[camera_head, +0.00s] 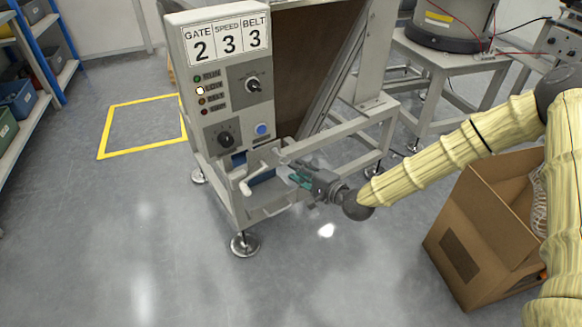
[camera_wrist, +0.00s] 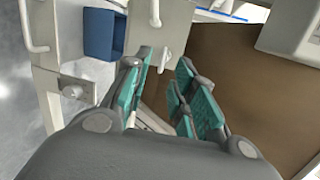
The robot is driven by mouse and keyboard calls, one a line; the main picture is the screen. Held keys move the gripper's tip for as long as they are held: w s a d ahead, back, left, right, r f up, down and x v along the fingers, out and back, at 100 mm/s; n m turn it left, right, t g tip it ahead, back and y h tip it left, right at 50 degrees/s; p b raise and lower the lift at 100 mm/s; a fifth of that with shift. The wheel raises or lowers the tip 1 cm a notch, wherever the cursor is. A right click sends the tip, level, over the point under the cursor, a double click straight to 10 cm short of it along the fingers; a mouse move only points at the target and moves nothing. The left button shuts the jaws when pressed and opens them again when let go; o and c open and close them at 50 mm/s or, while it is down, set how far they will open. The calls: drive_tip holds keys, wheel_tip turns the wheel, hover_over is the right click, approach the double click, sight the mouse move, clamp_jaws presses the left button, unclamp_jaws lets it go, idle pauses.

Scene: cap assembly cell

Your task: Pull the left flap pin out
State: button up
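My gripper (camera_head: 293,176) reaches in from the right at the lower front of the machine, close to the frame below the panel. In the wrist view my gripper (camera_wrist: 165,62) is open, with teal finger pads apart. A small pale pin-like piece (camera_wrist: 163,60) on a light plate (camera_wrist: 178,32) shows in the gap between the fingertips; I cannot tell whether they touch it. A second pin-like fitting (camera_wrist: 73,92) sits on a bracket to the left. Which one is the left flap pin is unclear. In the head view the pins are too small to make out.
The control panel (camera_head: 226,85) stands above. A white bar handle (camera_head: 258,178) projects left of my gripper, and a blue bin (camera_wrist: 103,33) shows in the wrist view. A brown board (camera_wrist: 235,70) lies to the right. An open carton (camera_head: 480,235) stands under my arm.

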drive_tip(key=v, duration=0.6)
drive_tip(key=shift+s+d, duration=0.15)
drive_tip(key=shift+s, duration=0.05)
drive_tip(key=shift+f, duration=0.1)
drive_tip(key=s+f+n+g+h, duration=0.4)
drive_tip(key=s+f+g, duration=0.2)
drive_tip(key=s+f, duration=1.25)
drive_tip(key=s+d+f+n+g+h, duration=0.35)
drive_tip(key=s+d, duration=0.35)
drive_tip(key=s, duration=0.4)
drive_tip(key=s+d+f+n+g+h, duration=0.35)
drive_tip(key=s+d, duration=0.35)
drive_tip(key=s, duration=0.4)
wheel_tip(320, 180, up, 31)
drive_tip(key=t+p, duration=0.1)
drive_tip(key=p, duration=3)
drive_tip(key=shift+s+f+y, duration=0.15)
drive_tip(key=shift+y, duration=0.15)
